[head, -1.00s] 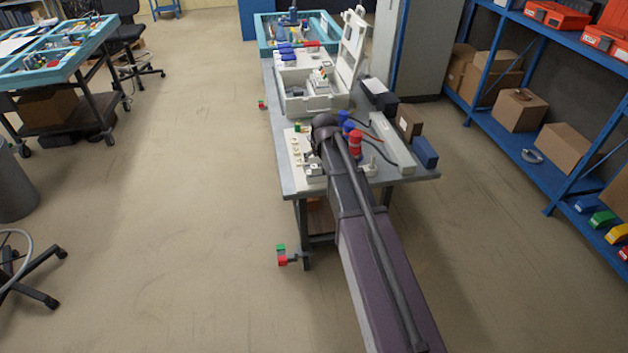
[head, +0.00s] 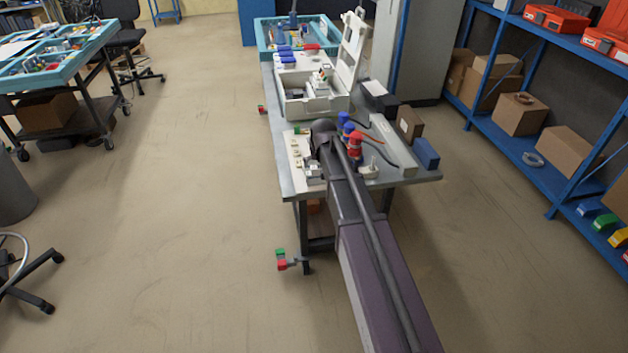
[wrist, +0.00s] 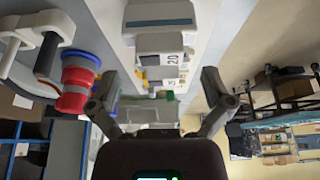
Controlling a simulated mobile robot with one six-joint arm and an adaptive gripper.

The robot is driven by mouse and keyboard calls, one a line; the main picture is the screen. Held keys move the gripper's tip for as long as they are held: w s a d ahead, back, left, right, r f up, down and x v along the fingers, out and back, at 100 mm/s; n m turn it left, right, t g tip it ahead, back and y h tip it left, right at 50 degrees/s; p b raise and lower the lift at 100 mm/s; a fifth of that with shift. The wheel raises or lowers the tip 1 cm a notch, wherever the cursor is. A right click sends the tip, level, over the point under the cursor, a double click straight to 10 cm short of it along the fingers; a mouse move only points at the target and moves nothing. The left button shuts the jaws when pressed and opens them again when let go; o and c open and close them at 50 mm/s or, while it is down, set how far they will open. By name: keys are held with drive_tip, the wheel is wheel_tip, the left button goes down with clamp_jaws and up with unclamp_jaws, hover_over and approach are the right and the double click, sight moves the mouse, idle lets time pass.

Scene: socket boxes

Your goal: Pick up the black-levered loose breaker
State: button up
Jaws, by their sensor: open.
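My gripper (wrist: 160,75) is open in the wrist view, with one finger on each side of a pale breaker-like block marked 20 (wrist: 168,66). The block appears beyond the fingertips; I cannot tell how far. I cannot make out a black lever on it. In the head view, small grey and white blocks (head: 312,170) lie near the table's front left corner, partly beside my arm. Which of them is the black-levered loose breaker is too small to tell. My arm hides the gripper's fingers there.
Red and blue spools (head: 355,143) stand right of my wrist; they also show in the wrist view (wrist: 76,85). A white open socket box (head: 312,103) is farther back on the table (head: 400,180). A blue block (head: 426,153) and brown box (head: 410,122) stand at the right edge.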

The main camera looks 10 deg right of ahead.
sight(317, 167)
drive_tip(key=shift+b+x, duration=1.15)
drive_tip(key=shift+x, duration=0.4)
drive_tip(key=c, duration=1.2)
